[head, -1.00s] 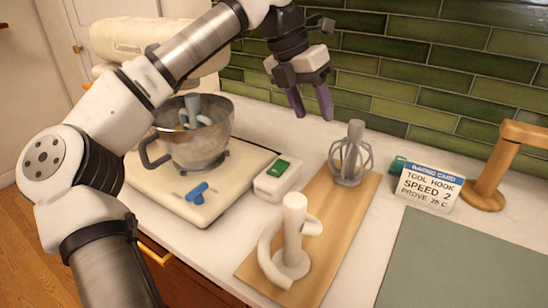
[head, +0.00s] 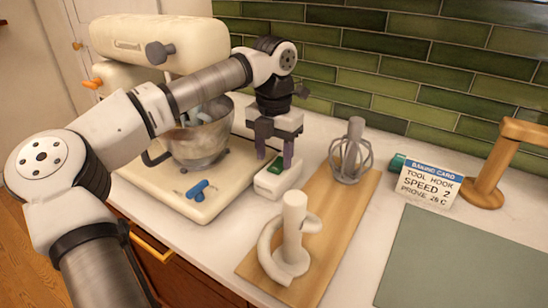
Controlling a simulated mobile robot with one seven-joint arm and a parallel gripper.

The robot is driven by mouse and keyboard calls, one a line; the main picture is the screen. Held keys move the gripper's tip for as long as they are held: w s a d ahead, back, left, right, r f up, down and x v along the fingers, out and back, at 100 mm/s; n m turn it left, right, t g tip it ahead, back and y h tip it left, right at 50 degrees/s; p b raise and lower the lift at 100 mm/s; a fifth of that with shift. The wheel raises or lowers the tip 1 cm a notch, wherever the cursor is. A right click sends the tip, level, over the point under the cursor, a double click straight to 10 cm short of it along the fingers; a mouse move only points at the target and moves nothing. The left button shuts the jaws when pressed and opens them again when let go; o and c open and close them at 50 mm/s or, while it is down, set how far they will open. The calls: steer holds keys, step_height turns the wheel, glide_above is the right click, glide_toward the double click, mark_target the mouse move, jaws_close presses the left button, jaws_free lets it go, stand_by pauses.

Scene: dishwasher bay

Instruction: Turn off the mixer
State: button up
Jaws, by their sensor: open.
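The cream stand mixer (head: 150,42) stands at the upper left, with an orange knob and a grey knob on it. Its metal bowl (head: 205,145) sits on the base with a grey tool inside, partly hidden by my arm. A blue lever (head: 200,190) lies on top of the mixer base. A small white box with a green switch (head: 275,166) stands on the counter just right of the base. My gripper (head: 274,158) is open and points down over this switch box, its fingers around or just above the green part; I cannot tell whether they touch it.
A wooden board (head: 325,210) holds a wire whisk (head: 350,155) and a white dough hook (head: 290,245). A baking card (head: 430,182) reads tool hook, speed 2. A wooden stand (head: 490,180) is at the right. The green-grey mat (head: 470,265) is clear.

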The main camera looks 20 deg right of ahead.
steer(key=shift+f, duration=0.9)
